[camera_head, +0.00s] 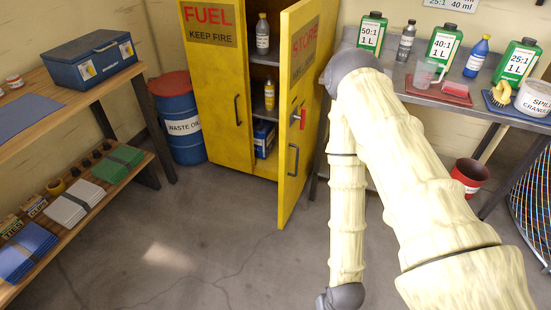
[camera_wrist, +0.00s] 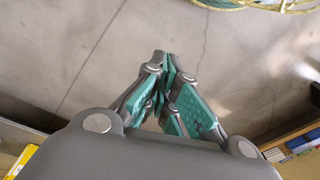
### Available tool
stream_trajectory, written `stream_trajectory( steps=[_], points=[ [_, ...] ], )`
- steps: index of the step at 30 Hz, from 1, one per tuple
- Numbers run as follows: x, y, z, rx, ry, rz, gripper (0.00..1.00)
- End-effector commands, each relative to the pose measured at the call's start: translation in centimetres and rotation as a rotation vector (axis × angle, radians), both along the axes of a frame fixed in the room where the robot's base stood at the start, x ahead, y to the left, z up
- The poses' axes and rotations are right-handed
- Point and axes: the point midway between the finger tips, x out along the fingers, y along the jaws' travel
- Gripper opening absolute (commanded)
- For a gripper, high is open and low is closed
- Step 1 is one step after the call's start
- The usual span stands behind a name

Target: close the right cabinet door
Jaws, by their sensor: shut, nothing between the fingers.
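The yellow fuel cabinet (camera_head: 221,125) stands against the back wall in the head view. Its right door (camera_head: 297,130) stands open, swung out towards me, with a black handle and a red latch on its face. The left door (camera_head: 213,60) looks shut. Bottles and a blue box show on the shelves in the gap. My arm hangs down to the right of the open door, apart from it. In the wrist view my gripper (camera_wrist: 164,72) is shut and empty over bare floor. My gripper is out of the head view, below its bottom edge.
A blue waste oil drum (camera_head: 183,125) stands left of the cabinet. A wooden bench (camera_head: 75,90) with a blue box is at the left. A metal table (camera_head: 400,85) with several bottles is at the right, a red bucket (camera_head: 469,176) below it. The middle floor is clear.

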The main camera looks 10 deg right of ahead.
Motion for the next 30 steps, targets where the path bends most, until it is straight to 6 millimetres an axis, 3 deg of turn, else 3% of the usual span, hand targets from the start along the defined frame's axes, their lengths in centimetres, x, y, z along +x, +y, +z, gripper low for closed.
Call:
stream_trajectory(
  steps=[1,6,10,16,23,30],
  points=[
    [1.8,0.6,-1.8,0.037,-0.038,-0.045,0.00],
    [9.1,3.0,-4.0,0.183,-0.185,-0.209,0.00],
    [15.0,4.0,-4.6,0.301,-0.298,-0.334,0.00],
    [24.2,4.0,-3.8,0.492,-0.477,-0.521,0.00],
    [34.1,1.2,-0.6,0.726,-0.686,-0.720,0.00],
    [41.9,-4.6,4.5,0.970,-0.898,-0.888,0.00]
  ],
)
